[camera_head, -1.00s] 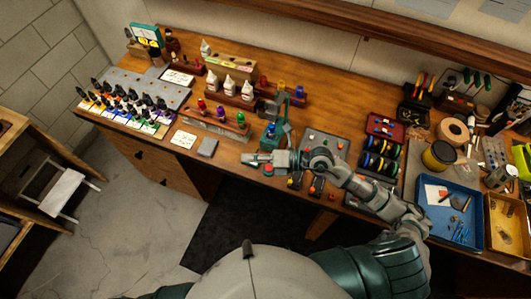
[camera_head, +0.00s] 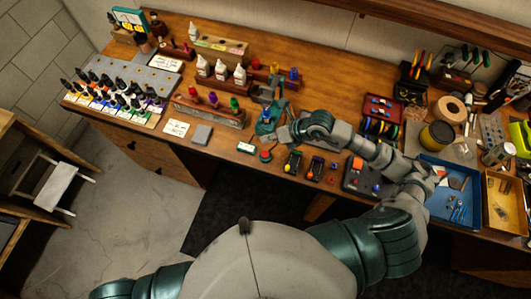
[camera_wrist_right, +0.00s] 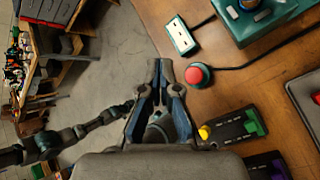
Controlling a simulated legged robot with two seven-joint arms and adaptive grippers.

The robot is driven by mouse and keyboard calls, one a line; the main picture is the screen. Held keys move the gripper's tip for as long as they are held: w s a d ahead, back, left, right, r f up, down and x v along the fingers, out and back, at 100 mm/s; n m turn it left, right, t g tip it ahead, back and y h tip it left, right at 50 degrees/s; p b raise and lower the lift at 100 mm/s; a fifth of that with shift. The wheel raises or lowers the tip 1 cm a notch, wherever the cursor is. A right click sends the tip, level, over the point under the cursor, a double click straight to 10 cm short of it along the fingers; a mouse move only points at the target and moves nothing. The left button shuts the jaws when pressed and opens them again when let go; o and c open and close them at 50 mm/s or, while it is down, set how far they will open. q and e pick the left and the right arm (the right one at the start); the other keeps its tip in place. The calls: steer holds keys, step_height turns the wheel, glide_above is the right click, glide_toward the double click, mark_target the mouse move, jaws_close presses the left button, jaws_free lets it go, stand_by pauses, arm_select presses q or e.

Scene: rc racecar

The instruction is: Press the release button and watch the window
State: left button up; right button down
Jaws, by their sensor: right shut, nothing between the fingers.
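The red round release button (camera_head: 265,156) sits at the bench's front edge, cabled to a teal device (camera_head: 268,122). It also shows in the right wrist view (camera_wrist_right: 198,75). The small white window panel (camera_head: 247,147) in a green frame lies left of it; in the wrist view (camera_wrist_right: 182,33) its face has two small dark marks. My right gripper (camera_head: 284,134) is near the button, fingers together and empty; in the wrist view its fingertips (camera_wrist_right: 162,66) are left of the button, apart in the picture. My left gripper is outside the head view; a dark arm end (camera_wrist_right: 124,108) in the wrist view is unclear.
Two small dark units (camera_head: 302,163) and a grey control box (camera_head: 362,176) stand right of the button. A grey square (camera_head: 201,134) and a white card (camera_head: 176,128) lie to the left. Bottles, a blue tray (camera_head: 450,200) and tools crowd the bench.

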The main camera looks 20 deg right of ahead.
mark_target(267, 154)
step_height(267, 154, down, 8)
steer(key=b, duration=0.5)
steer(key=shift+a, duration=0.15)
steer(key=shift+r, duration=0.1)
stand_by(0.5)
stand_by(0.5)
steer(key=shift+f+b, duration=0.4)
